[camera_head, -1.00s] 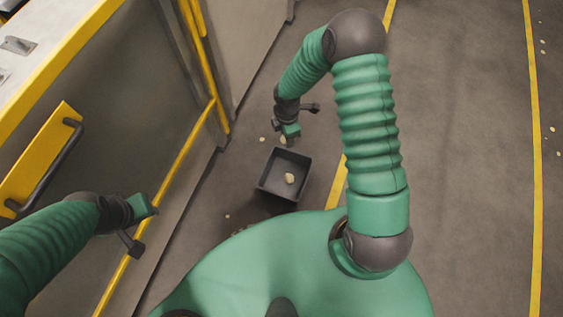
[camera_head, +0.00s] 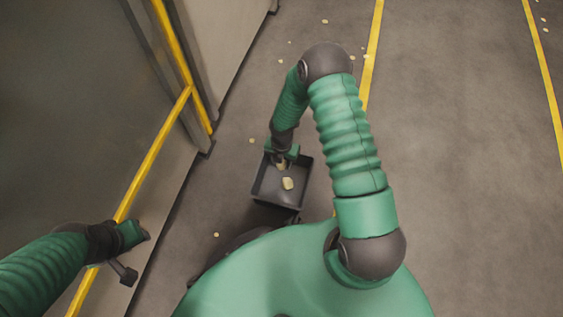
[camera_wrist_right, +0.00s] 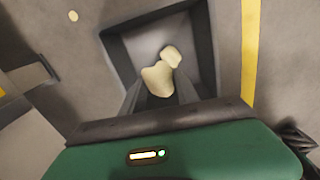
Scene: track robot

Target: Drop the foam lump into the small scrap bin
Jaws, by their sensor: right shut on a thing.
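The small scrap bin (camera_head: 267,190) is a dark open square box on the floor; its wall also shows in the right wrist view (camera_wrist_right: 207,50). My right gripper (camera_head: 281,163) is over the bin's far part. In the right wrist view, my right gripper (camera_wrist_right: 158,88) is shut on a pale cream foam lump (camera_wrist_right: 157,79), held above the bin's opening. A second pale lump (camera_head: 288,184) lies inside the bin and shows just past the held one in the wrist view (camera_wrist_right: 171,55). My left gripper (camera_head: 137,256) is open and empty at the left, near the yellow rail.
A grey wall panel with a yellow rail (camera_head: 150,160) runs along the left. Several pale scraps (camera_head: 252,141) lie scattered on the floor. Yellow floor lines (camera_head: 370,65) run on the right, with clear grey floor between them.

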